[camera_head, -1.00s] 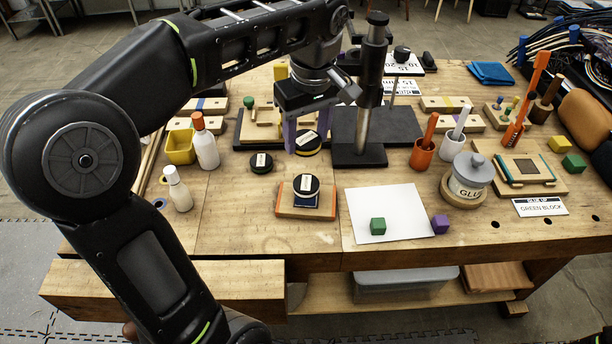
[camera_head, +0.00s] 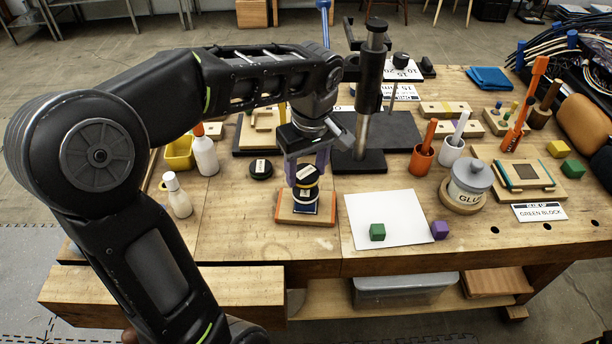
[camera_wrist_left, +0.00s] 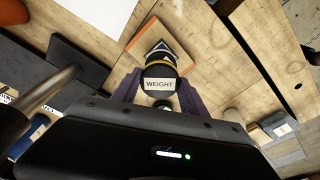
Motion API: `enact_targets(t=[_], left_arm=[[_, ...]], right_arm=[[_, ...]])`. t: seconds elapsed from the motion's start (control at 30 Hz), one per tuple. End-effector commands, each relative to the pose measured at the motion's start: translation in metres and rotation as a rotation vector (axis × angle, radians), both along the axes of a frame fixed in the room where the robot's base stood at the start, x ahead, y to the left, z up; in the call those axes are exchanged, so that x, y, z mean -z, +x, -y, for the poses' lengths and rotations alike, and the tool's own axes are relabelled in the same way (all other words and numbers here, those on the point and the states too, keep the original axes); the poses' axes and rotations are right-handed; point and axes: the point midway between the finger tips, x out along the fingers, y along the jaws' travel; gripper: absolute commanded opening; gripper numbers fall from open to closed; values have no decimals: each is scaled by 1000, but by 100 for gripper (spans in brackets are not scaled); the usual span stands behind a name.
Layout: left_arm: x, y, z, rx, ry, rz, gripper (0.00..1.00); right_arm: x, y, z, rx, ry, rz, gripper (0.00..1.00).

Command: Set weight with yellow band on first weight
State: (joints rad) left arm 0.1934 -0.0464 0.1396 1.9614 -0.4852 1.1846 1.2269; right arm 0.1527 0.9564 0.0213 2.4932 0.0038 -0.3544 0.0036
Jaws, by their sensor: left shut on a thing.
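My left gripper (camera_head: 307,168) is shut on the black weight with the yellow band (camera_head: 307,174). In the left wrist view this weight (camera_wrist_left: 159,84) has its WEIGHT label facing the camera, between the purple fingers. It is right above the first weight (camera_head: 305,195), which is black with a pale band and sits on a blue-marked wooden board with orange edges (camera_head: 287,216). The held weight hides the first weight's top, and I cannot tell whether the two touch. My right gripper is not in view.
Another black weight (camera_head: 261,169) stands just left of the board. A dark stand with a post (camera_head: 359,161) rises close behind on the right. White paper (camera_head: 399,205) with a green block (camera_head: 377,232) lies to the right. White bottles (camera_head: 179,196) stand left.

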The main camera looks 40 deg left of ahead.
Motion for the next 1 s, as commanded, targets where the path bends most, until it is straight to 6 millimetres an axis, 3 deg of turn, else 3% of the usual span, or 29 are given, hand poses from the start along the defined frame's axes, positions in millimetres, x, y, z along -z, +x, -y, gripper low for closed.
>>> enact_targets(t=[0.2,0.57,0.6,0.87,1.0], left_arm=[[23,0,0,1,0,-1,0],[28,0,0,1,1,1,0],[28,0,0,1,0,-1,52],[27,0,0,1,0,-1,73],[27,0,0,1,0,-1,73]], right_arm=[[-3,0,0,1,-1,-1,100],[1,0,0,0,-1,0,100],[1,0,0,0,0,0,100],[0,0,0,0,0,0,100],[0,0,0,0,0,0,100]])
